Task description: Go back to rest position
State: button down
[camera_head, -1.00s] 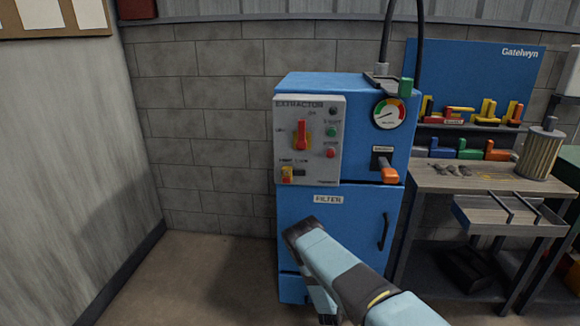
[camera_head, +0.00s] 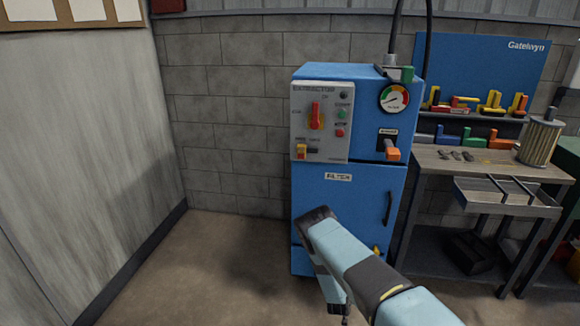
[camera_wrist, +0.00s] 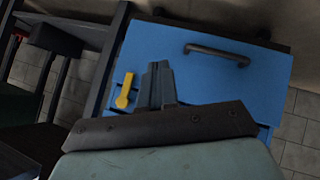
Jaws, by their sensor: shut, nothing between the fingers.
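My gripper is shut and empty in the wrist view (camera_wrist: 157,86), its grey fingers together. It is seen against the blue front of the extractor cabinet (camera_wrist: 200,75), with no clear contact. In the head view my arm reaches up from the lower right, bends in front of the cabinet's lower part and drops down; the fingertips are hard to make out there. The blue extractor (camera_head: 352,225) stands against the block wall. Its filter door is closed, with a black handle (camera_head: 388,209). A yellow lever (camera_wrist: 126,91) shows low on the cabinet, left of my fingers in the wrist view.
The grey control panel (camera_head: 320,122) has a red switch, and a gauge (camera_head: 394,98) and orange-handled lever (camera_head: 391,152) sit to its right. A workbench (camera_head: 480,168) with a tray stands at right. Floor at left (camera_head: 210,255) is free beside the wall.

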jog(key=w+a+r+m+y, duration=0.1)
jog(key=w+a+r, duration=0.15)
jog(key=r, duration=0.65)
jog(key=w+a+r+g+y, duration=0.1)
jog(key=w+r, duration=0.3)
jog(key=r, duration=0.6)
jog(key=w+a+r+m, duration=0.15)
jog(key=w+r, duration=0.25)
jog(key=r, duration=0.5)
jog(key=s+a+r+y, duration=0.1)
jog(key=s+r+y, duration=0.15)
jog(key=r, duration=1.25)
jog(key=s+a+r+y, duration=0.1)
jog(key=s+r, duration=0.2)
jog(key=r, duration=1.1)
jog(key=s+r+n+g, duration=0.1)
jog(key=s+r+n, duration=0.1)
jog(key=s+r, duration=1.75)
jog(key=s+d+r, duration=0.1)
jog(key=s+r, duration=0.3)
jog(key=s, duration=0.9)
jog(key=s+d+r, duration=0.2)
jog(key=s+r, duration=0.2)
jog(key=s, duration=1)
jog(key=shift+d+r+g, duration=0.15)
jog(key=shift+r+g, duration=0.05)
jog(key=shift+g, duration=0.2)
